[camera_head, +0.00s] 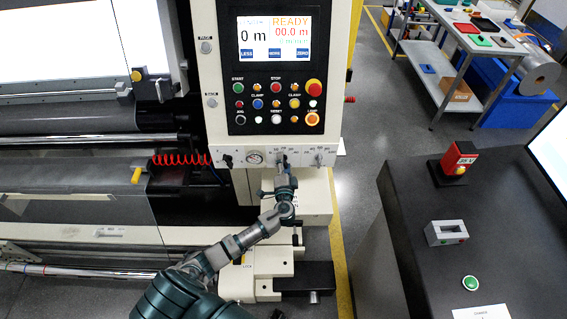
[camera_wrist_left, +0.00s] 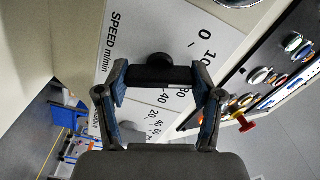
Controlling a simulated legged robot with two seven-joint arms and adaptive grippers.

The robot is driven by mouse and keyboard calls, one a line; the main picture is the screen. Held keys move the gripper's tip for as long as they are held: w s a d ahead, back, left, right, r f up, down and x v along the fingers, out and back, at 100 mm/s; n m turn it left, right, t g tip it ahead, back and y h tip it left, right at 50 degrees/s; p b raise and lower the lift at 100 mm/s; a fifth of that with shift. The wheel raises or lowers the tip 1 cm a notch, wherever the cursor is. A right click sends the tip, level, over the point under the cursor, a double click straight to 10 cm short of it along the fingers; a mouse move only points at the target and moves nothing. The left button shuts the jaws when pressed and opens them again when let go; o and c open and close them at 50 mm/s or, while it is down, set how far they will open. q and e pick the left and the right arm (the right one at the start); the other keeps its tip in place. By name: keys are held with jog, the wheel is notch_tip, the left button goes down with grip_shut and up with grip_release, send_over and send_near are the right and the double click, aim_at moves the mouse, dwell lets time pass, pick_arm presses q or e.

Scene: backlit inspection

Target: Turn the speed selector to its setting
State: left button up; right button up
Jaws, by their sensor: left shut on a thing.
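The speed selector (camera_head: 281,157) is a small black knob on the white strip below the control panel. In the left wrist view the selector (camera_wrist_left: 160,73) is dark, with the "SPEED m/min" label and scale numbers printed around it. My left gripper (camera_head: 284,168) reaches up to it from below. In the left wrist view my left gripper (camera_wrist_left: 161,82) has its two fingers on either side of the knob, shut on it. The fingers and the view angle hide part of the scale, so I cannot read the pointer's setting. My right gripper is not in view.
A second dial (camera_head: 319,158) sits just right of the selector, and a round gauge (camera_head: 254,157) to its left. The button panel (camera_head: 276,90) with a lit screen is above. A red coiled cable (camera_head: 182,159) hangs at left. A dark desk (camera_head: 430,200) stands at right.

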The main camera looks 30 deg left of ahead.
pick_arm(q)
jog(key=m, duration=0.1)
jog(key=m+p, duration=0.1)
jog(key=m, duration=0.1)
jog(key=shift+d+f+m, duration=0.1)
jog(key=shift+f+m, duration=0.1)
jog(key=shift+m, duration=0.1)
jog(key=shift+s+m, duration=0.1)
jog(key=shift+m, duration=0.2)
jog(key=shift+f, duration=0.15)
jog(key=o, duration=1.1)
jog(key=shift+o, duration=0.2)
jog(key=shift+r, duration=0.2)
jog(key=v, duration=1.1)
jog(key=shift+s+d, duration=0.2)
jog(key=shift+s, duration=0.15)
jog(key=shift+f, duration=0.2)
